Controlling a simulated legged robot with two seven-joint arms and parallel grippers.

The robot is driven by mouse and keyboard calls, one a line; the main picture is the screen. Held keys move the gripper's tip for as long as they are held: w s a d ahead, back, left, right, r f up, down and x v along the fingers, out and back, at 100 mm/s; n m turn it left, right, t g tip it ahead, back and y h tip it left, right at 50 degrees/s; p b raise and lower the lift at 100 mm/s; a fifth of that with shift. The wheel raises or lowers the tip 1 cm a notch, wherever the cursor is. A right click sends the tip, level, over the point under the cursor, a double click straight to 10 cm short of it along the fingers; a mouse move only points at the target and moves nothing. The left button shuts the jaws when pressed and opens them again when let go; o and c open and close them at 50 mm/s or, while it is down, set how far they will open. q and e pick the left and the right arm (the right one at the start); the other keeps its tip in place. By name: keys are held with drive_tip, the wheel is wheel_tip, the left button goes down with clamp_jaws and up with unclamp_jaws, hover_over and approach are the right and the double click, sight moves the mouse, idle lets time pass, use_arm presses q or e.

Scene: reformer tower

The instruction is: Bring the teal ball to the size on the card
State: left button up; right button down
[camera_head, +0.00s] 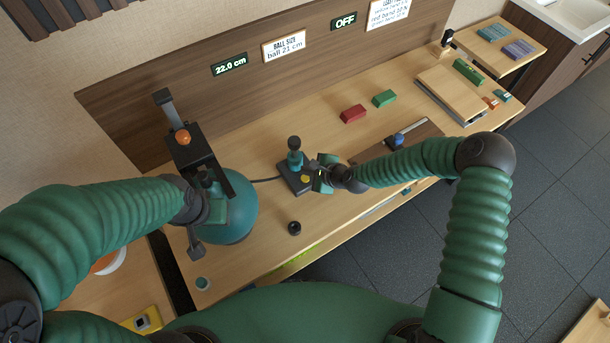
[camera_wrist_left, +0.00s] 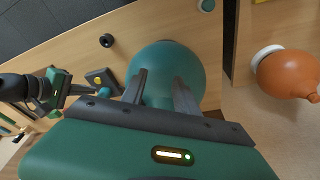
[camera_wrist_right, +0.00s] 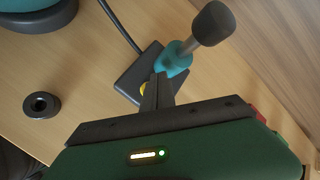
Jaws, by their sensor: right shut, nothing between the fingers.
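The teal ball (camera_head: 238,218) sits at the table's left under a black gauge with an orange knob (camera_head: 183,137). The display (camera_head: 229,64) reads 22.0 cm; the ball-size card (camera_head: 284,46) reads 21 cm. My left gripper (camera_wrist_left: 160,75) is over the ball with fingers apart; contact is unclear. A black control box (camera_head: 287,178) has a teal-based lever (camera_head: 295,158) and a yellow button (camera_head: 305,180). My right gripper (camera_wrist_right: 160,78) is shut and empty, its tips at the box beside the button (camera_wrist_right: 143,88), partly hiding it. I cannot tell whether they touch it.
A black ring (camera_head: 294,228) lies in front of the box. Red (camera_head: 353,114) and green (camera_head: 384,98) blocks lie farther right. Table between ring and blocks is partly clear.

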sight(307, 180)
wheel_tip(307, 180, up, 4)
drive_tip(key=shift+f+p, duration=0.25)
drive_tip(key=shift+p, duration=0.85)
drive_tip(key=shift+f, duration=0.1)
drive_tip(key=s+d+r+n+g+h, duration=0.2)
drive_tip(key=s+d+r+n+h, duration=0.1)
drive_tip(key=s+d+r+n, duration=0.5)
drive_tip(key=s+d+r+n+g+h, duration=0.2)
drive_tip(key=s+d+r+n, duration=0.6)
drive_tip(key=s, duration=0.7)
drive_tip(key=d+n+h, duration=0.1)
drive_tip(key=n, duration=0.1)
drive_tip(key=shift+d+r+n, duration=0.15)
drive_tip(key=shift+r+n, duration=0.15)
drive_tip(key=shift+r, duration=0.1)
drive_tip(key=shift+w, duration=0.15)
